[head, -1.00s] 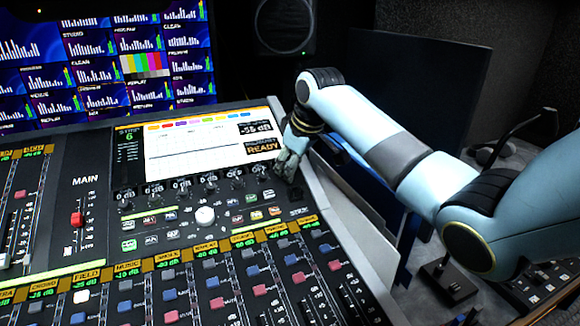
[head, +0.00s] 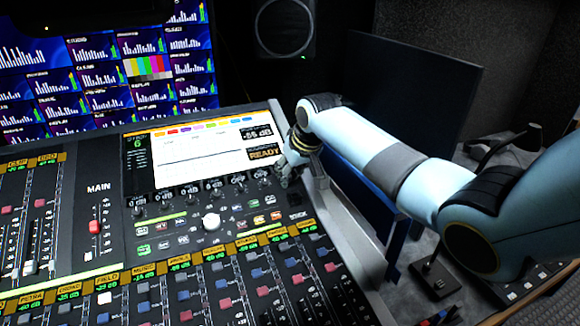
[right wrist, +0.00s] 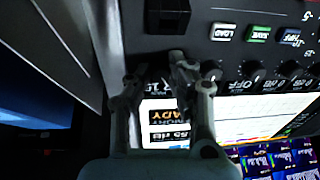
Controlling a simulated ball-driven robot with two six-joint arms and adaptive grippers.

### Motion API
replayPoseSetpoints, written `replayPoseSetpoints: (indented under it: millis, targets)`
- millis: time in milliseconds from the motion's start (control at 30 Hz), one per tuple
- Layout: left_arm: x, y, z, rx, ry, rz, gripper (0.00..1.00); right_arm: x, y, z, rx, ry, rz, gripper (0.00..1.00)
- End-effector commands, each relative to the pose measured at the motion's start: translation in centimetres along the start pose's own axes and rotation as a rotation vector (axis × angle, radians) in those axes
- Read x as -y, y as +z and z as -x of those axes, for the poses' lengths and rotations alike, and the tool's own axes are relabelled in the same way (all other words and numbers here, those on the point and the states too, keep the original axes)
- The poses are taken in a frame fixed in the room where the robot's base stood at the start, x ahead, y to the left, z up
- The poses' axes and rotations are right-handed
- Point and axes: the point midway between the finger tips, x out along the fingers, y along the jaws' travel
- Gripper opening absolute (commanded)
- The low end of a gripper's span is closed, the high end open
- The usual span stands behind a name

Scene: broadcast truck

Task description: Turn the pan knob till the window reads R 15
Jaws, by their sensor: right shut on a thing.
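My right gripper (head: 290,179) is at the right end of the knob row under the console's display (head: 200,150). In the right wrist view its fingertips (right wrist: 160,72) are together at the end of that row, shut on the pan knob. The knob itself is hidden by the fingers in both views. A small window with white characters (right wrist: 157,84) shows between the fingers in the right wrist view. It is partly covered, and I cannot read it surely. My left gripper is not in view.
Other knobs (head: 214,187) run left from my right gripper, close beside it. A dark monitor (head: 425,105) stands behind my right arm. The console's grey right edge (head: 345,235) is near.

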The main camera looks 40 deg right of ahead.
Motion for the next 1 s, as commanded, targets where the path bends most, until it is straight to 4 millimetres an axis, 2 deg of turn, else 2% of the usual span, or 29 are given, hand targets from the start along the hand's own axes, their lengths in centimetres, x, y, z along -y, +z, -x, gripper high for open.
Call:
replayPoseSetpoints:
  millis: [533,567,700,1000]
  targets:
    - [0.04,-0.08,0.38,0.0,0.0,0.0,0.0,0.05,0.02,-0.04,-0.003,0.001,-0.031,0.0]
    - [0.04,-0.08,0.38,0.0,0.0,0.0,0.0,0.05,0.02,-0.04,-0.003,0.001,-0.03,0.23]
    - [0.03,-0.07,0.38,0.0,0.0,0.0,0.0,0.04,0.01,-0.03,-0.003,0.001,-0.03,0.41]
    - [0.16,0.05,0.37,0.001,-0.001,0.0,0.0,0.01,-0.01,0.11,-0.004,0.002,-0.03,0.42]
